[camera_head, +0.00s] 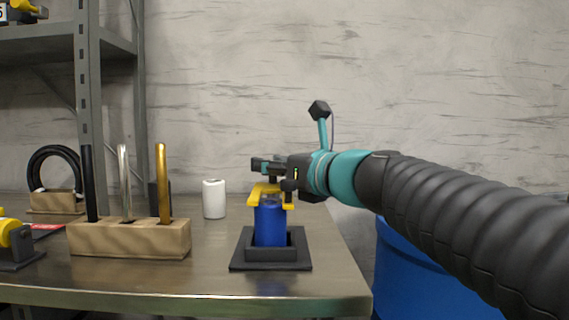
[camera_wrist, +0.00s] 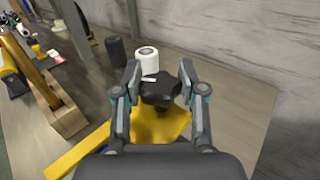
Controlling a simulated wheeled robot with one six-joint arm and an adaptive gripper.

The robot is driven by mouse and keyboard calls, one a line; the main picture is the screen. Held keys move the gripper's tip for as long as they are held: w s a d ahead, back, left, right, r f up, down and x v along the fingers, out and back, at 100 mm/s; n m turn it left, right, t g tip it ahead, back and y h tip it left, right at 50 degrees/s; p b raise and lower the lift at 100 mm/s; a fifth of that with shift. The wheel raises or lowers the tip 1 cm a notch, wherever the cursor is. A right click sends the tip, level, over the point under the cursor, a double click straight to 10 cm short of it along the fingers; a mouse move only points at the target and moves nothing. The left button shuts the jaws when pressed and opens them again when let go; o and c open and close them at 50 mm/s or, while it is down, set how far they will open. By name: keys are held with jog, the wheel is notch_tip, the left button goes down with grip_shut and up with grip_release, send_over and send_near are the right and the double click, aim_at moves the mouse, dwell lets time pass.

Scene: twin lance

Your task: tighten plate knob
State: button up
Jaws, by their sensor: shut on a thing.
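In the wrist view a black lobed knob (camera_wrist: 160,90) sits on a yellow plate (camera_wrist: 88,152). My gripper (camera_wrist: 160,82) is shut on the knob, with one finger on each side of it. In the head view my gripper (camera_head: 272,166) reaches in from the right, over the yellow plate (camera_head: 264,188). The plate lies on top of a blue cylinder (camera_head: 270,222), which stands upright in a black square holder (camera_head: 270,263) on the table. The knob is mostly hidden by my gripper in the head view.
A wooden block (camera_head: 130,240) with black, silver and gold rods stands left on the metal table (camera_head: 200,285). A white cylinder (camera_head: 214,199) stands behind. A blue barrel (camera_head: 425,270) is beyond the table's right edge. A grey shelf (camera_head: 90,100) rises at left.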

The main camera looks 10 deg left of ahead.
dwell(0.4)
jog(key=o, duration=1.2)
jog(key=shift+s, duration=0.1)
jog(key=shift+c, duration=0.2)
jog(key=shift+s+d, duration=0.15)
jog(key=shift+d, duration=0.15)
jog(key=v, duration=0.6)
jog(key=shift+s+d, duration=0.25)
jog(key=shift+s, duration=0.1)
